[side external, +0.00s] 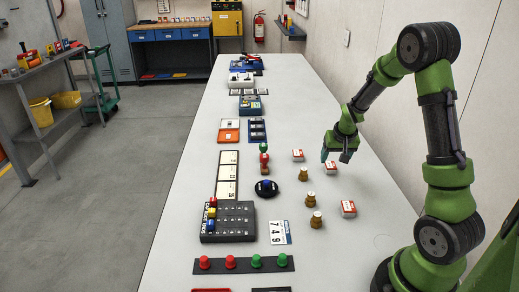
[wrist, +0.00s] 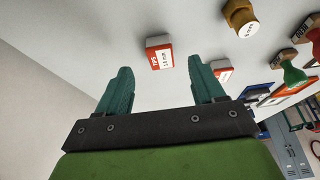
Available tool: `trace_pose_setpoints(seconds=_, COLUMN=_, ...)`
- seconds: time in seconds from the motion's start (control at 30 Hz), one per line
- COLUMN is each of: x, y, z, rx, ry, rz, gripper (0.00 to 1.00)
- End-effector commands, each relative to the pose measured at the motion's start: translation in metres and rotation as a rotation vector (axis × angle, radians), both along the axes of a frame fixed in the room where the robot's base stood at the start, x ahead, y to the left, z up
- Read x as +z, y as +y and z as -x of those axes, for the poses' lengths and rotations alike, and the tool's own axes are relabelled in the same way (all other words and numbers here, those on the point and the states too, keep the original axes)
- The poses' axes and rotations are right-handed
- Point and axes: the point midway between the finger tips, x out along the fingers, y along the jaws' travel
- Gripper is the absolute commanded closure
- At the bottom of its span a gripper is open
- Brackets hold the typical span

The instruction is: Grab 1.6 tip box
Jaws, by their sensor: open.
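Three small red-and-white tip boxes lie on the table in the side view: a far box (side external: 297,155), a middle box (side external: 330,168) just below my gripper, and a near box (side external: 348,208). My gripper (side external: 336,156) is open and empty, pointing down above the table. In the wrist view, one tip box (wrist: 159,52) shows beyond the gap between my fingertips (wrist: 162,64). Another tip box (wrist: 222,72) is partly hidden by the right finger. The printed sizes are too small to read surely.
Brass parts (side external: 310,198) stand between the tip boxes, one also in the wrist view (wrist: 240,18). Table around the near box is mostly clear.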

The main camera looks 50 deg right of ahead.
Motion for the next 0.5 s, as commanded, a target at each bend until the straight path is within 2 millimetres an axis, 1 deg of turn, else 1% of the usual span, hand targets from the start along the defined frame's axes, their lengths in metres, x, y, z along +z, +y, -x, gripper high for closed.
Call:
trace_pose_setpoints(seconds=0.2, x=-0.031, y=-0.009, z=-0.008, rx=-0.003, ry=0.004, rz=-0.002, gripper=0.32)
trace_pose_setpoints(seconds=0.3, x=-0.041, y=-0.012, z=-0.011, rx=0.000, ry=0.003, rz=-0.002, gripper=0.32)
trace_pose_setpoints(seconds=0.5, x=-0.045, y=-0.014, z=-0.013, rx=-0.001, ry=0.000, rz=0.000, gripper=0.32)
